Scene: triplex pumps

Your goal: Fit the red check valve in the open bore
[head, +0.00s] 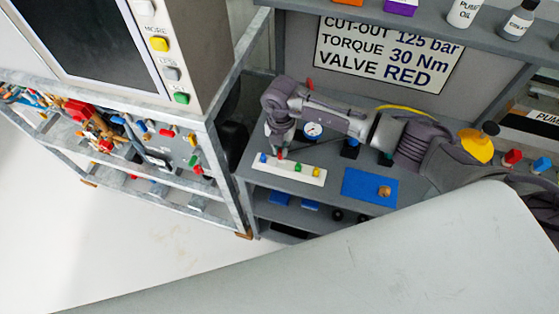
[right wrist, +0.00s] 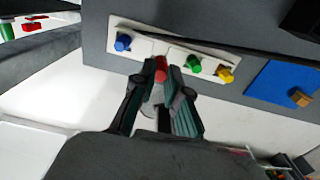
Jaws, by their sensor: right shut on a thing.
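My right gripper (head: 281,146) points down over the white strip (head: 288,174) on the grey bench. It is shut on the red check valve (right wrist: 160,68), whose red body shows between the fingertips in the right wrist view; I cannot tell whether it is clear of the strip. A blue valve (right wrist: 123,42) stands on the strip to its left, and a green valve (right wrist: 193,65) and a yellow valve (right wrist: 225,74) to its right. The open bore cannot be made out; my right arm covers much of the bench behind. My left gripper is not in view.
A blue mat (head: 359,187) with a small brass part (head: 384,191) lies right of the strip. A yellow dome (head: 475,147) is at the right. A sign (head: 390,52) reads "VALVE RED".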

